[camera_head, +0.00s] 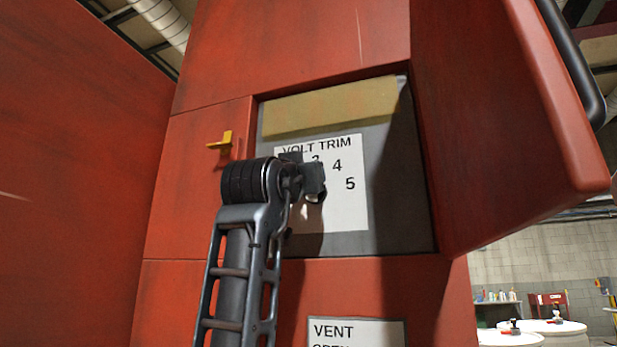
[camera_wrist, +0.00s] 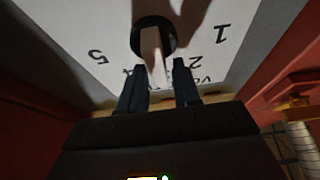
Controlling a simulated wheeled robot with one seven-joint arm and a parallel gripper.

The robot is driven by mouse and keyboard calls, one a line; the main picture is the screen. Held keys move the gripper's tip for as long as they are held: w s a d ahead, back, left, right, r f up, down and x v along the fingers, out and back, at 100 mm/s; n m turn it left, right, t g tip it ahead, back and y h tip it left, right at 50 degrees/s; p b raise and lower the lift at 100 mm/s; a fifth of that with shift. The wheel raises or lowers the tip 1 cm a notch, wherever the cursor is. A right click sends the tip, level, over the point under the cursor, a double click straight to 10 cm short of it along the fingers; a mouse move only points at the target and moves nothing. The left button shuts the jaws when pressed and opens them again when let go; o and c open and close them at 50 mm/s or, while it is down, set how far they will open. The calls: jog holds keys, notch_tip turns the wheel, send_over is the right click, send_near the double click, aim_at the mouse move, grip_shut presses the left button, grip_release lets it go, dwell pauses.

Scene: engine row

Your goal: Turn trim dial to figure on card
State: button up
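The trim dial (camera_wrist: 153,36) shows in the wrist view as a dark round rim with a pale bar across it, on a white VOLT TRIM plate (camera_wrist: 85,28). The plate (camera_head: 347,208) also shows in the head view, with 4 and 5 readable, but my gripper (camera_head: 313,180) hides the dial there. In the wrist view my gripper (camera_wrist: 160,72) is open, its two dark fingers apart. The pale bar's end lies between the fingertips, with gaps on both sides. I see no card with a readable figure.
The plate sits in a recess of a red cabinet. A red door (camera_head: 500,110) stands open at right. A yellow latch (camera_head: 222,141) juts out at left. A blank yellowish strip (camera_head: 330,108) runs above the plate. A VENT label (camera_head: 345,330) is below.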

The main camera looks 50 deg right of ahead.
jog(key=shift+f, duration=0.1)
grip_shut()
jog(key=shift+f+m+g+b, duration=0.1)
jog(key=shift+m+g+b, duration=0.2)
jog(key=shift+m+b, duration=0.1)
jog(key=shift+s+d+f+m+g+b, duration=0.15)
jog(key=shift+m+g+b, duration=0.55)
jog(key=shift+m, duration=1)
jog(key=shift+s+d+m+g+b, duration=0.15)
jog(key=shift+m+g+b, duration=0.25)
jog(key=shift+m+g, duration=0.95)
jog(key=shift+s+f+m+g+b, duration=0.1)
jog(key=shift+s+m+g+b, duration=0.3)
jog(key=shift+m, duration=1.65)
jog(key=shift+w+g, duration=0.15)
jog(key=shift+g, duration=0.1)
jog(key=shift+o, duration=1.7)
grip_release()
jog(key=shift+w, duration=0.1)
jog(key=shift+r, duration=0.1)
